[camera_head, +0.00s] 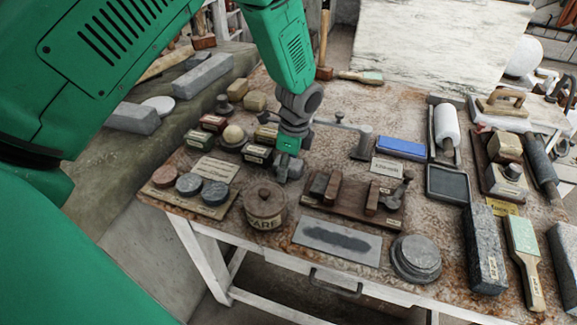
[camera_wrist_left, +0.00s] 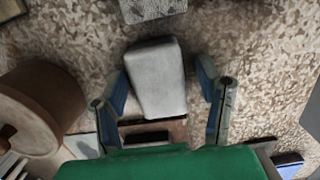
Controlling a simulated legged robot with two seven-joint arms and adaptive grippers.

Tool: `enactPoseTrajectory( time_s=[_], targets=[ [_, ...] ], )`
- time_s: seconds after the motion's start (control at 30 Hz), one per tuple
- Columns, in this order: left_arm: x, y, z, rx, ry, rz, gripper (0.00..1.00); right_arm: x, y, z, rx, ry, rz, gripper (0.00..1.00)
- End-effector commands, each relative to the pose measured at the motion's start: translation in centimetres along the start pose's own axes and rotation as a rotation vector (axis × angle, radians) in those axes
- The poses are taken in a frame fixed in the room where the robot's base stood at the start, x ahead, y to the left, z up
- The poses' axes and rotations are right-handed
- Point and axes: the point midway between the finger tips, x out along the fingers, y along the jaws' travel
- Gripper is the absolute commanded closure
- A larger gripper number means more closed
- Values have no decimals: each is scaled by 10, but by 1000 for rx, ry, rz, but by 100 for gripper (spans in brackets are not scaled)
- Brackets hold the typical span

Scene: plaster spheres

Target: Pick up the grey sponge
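The grey sponge (camera_wrist_left: 158,85) is a pale grey rounded block in the middle of the left wrist view. It lies on the speckled tabletop. My left gripper (camera_wrist_left: 161,72) is open, with one blue-grey finger on each side of the sponge. A gap shows on the right side; the left finger is close to the sponge, and I cannot tell if it touches. In the head view my left gripper (camera_head: 289,165) points down over the table behind the lidded pot, and the sponge there is mostly hidden or hard to separate from the gripper. My right gripper is not in view.
A brown lidded pot (camera_head: 264,205) stands close in front of the gripper. A wooden rack (camera_head: 345,205) of small blocks is to the right, and small labelled blocks (camera_head: 258,155) are to the left. A blue block (camera_head: 401,148) lies further right. The table is crowded.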

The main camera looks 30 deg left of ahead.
Motion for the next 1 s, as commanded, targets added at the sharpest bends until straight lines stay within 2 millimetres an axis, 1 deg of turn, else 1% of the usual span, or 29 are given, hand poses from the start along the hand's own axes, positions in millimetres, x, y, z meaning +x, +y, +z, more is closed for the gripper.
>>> enactPoseTrajectory(
  time_s=[0.03, 0.07, 0.1, 0.37, 0.47, 0.57, 0.8, 0.9, 1.0],
  targets=[
    [0, 0, 0, 0, 0, 0, 62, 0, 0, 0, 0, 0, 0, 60],
    [0, 0, 0, 0, 0, 0, 72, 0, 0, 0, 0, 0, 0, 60],
    [0, 0, 0, 0, 0, 0, 75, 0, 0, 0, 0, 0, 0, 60],
    [0, 0, 0, 0, 0, 0, 75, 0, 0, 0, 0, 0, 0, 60],
    [-4, -1, 0, 0, 1, -1, 75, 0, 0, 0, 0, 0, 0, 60],
    [-16, -2, 1, -1, 2, -4, 75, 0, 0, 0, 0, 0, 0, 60],
    [-65, -1, 8, -1, 2, -4, 75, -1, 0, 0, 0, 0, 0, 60],
    [-82, -1, 10, -1, 2, -2, 75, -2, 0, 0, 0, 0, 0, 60],
    [-93, -1, 11, -1, 2, -1, 75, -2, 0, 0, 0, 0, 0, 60]
  ],
)
